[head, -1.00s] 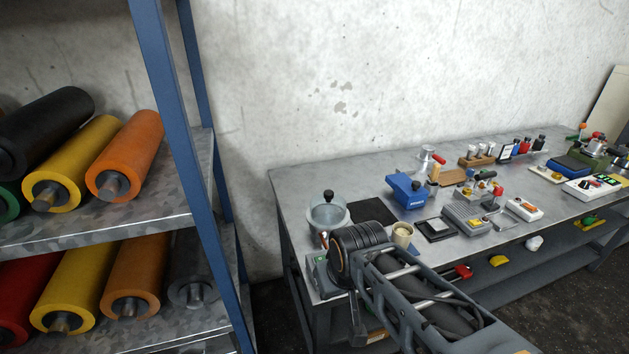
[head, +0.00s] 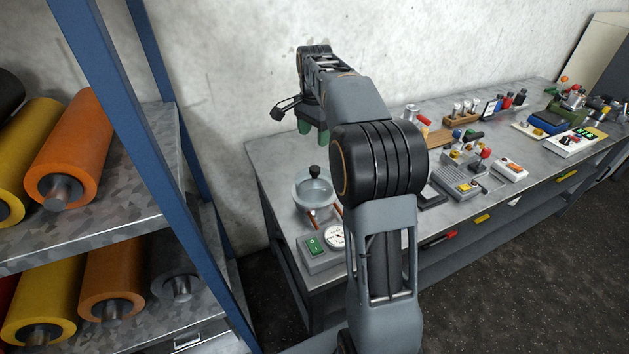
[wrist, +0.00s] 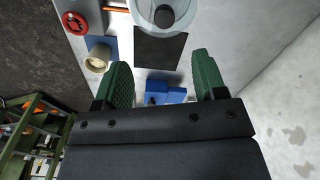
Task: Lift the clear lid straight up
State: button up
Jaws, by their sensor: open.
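The clear lid (head: 314,186) is round, with a black knob (head: 314,171) standing up at its middle. It sits on a clear round vessel near the left end of the bench. In the wrist view the lid (wrist: 142,12) is at the top edge, partly cut off, with its knob (wrist: 164,16) seen from above. My gripper (head: 313,132) has green fingers pointing down. It is above and behind the lid, apart from it. In the wrist view my gripper (wrist: 163,65) is open, with nothing between its fingers.
A box with a green switch (head: 317,246) and a dial (head: 335,237) stand in front of the lid. The wrist view shows a black mat (wrist: 160,50), a beige cup (wrist: 97,60) and a blue object (wrist: 166,93). A blue shelf post (head: 150,125) stands left of the bench.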

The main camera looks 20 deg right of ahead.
send_over(315, 168)
jog(key=shift+m, duration=0.4)
notch_tip(315, 168, down, 8)
jog(key=shift+d, duration=0.1)
jog(key=shift+w+f, duration=0.1)
jog(key=shift+f, duration=2.9)
grip_shut()
